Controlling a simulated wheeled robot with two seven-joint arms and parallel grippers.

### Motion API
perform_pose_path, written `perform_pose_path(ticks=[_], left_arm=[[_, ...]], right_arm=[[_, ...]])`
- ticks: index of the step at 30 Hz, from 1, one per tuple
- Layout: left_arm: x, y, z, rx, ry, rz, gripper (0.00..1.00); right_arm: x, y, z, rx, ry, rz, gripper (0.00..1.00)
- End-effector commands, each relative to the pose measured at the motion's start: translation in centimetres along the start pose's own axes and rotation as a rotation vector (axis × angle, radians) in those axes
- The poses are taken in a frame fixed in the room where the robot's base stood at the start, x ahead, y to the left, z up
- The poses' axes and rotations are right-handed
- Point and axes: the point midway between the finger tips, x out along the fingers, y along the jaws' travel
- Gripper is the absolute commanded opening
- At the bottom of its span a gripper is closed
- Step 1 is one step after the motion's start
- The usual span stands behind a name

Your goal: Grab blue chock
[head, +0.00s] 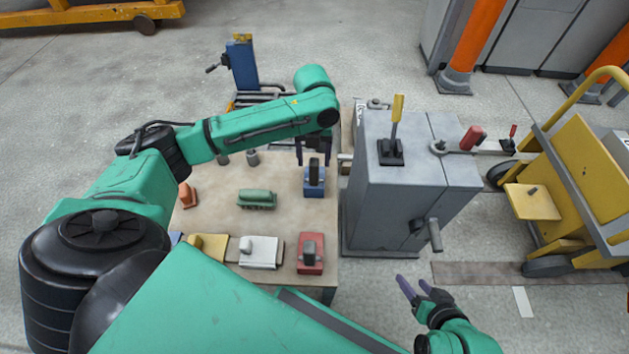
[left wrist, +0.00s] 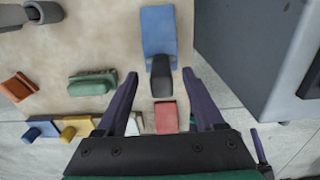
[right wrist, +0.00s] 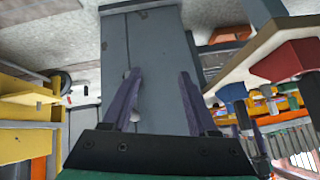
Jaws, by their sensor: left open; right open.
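A blue chock (head: 314,188) with a dark upright handle sits at the right edge of the tan table, near the grey cabinet. In the left wrist view its blue body (left wrist: 158,28) is at the top centre, and the dark handle lies between the fingers in the picture. My left gripper (head: 313,152) is open above the chock, pointing down; I cannot tell whether its fingers touch the handle. A second blue piece (left wrist: 42,129) is at the table's front left, partly hidden by my arm in the head view. My right gripper (head: 412,281) is open and empty, away from the table.
Green (head: 257,198), orange (head: 188,195), yellow (head: 207,246), white (head: 260,251) and red (head: 311,253) pieces stand on the table. A grey cabinet (head: 400,190) with levers stands close on the right. A yellow cart (head: 575,180) is further right.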

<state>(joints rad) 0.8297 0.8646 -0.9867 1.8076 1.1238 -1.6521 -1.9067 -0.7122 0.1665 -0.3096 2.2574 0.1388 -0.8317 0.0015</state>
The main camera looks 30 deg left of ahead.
Motion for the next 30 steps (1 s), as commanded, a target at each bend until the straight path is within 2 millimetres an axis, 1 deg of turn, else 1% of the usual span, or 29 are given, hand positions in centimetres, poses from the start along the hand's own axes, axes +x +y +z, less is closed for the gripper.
perform_pose_path(ticks=[1,3,6,9,15,16,17,18,21,30], left_arm=[[1.3,-0.1,0.0,0.0,0.002,0.001,0.7],[2.2,-0.1,0.1,-0.001,0.001,0.001,0.7],[3.4,-0.1,0.1,0.0,0.0,0.001,0.7],[3.8,-0.1,0.1,0.0,-0.001,0.002,0.7],[3.8,-0.1,0.0,0.001,-0.001,0.002,0.7],[3.8,-0.1,0.0,0.0,-0.001,0.001,0.62],[3.8,-0.1,0.0,0.0,-0.001,0.001,0.51],[3.8,-0.1,0.0,0.0,-0.001,0.001,0.36],[3.8,-0.1,0.0,0.0,-0.001,0.001,0.0],[3.7,-0.1,0.1,0.0,-0.001,0.001,0.0]], right_arm=[[1.1,-0.5,0.6,0.004,0.041,-0.018,0.59],[2.0,-1.3,0.6,0.011,0.11,-0.043,0.59],[2.7,-2.2,0.5,0.025,0.192,-0.071,0.59],[2.8,-2.6,0.3,0.033,0.235,-0.083,0.59],[2.7,-2.7,0.1,0.035,0.244,-0.084,0.59],[2.7,-2.7,0.1,0.035,0.244,-0.084,0.59],[2.7,-2.7,0.1,0.035,0.244,-0.084,0.59],[2.7,-2.7,0.1,0.035,0.243,-0.084,0.59],[2.7,-2.7,0.1,0.035,0.243,-0.084,0.59],[2.7,-2.7,0.1,0.035,0.243,-0.083,0.59]])
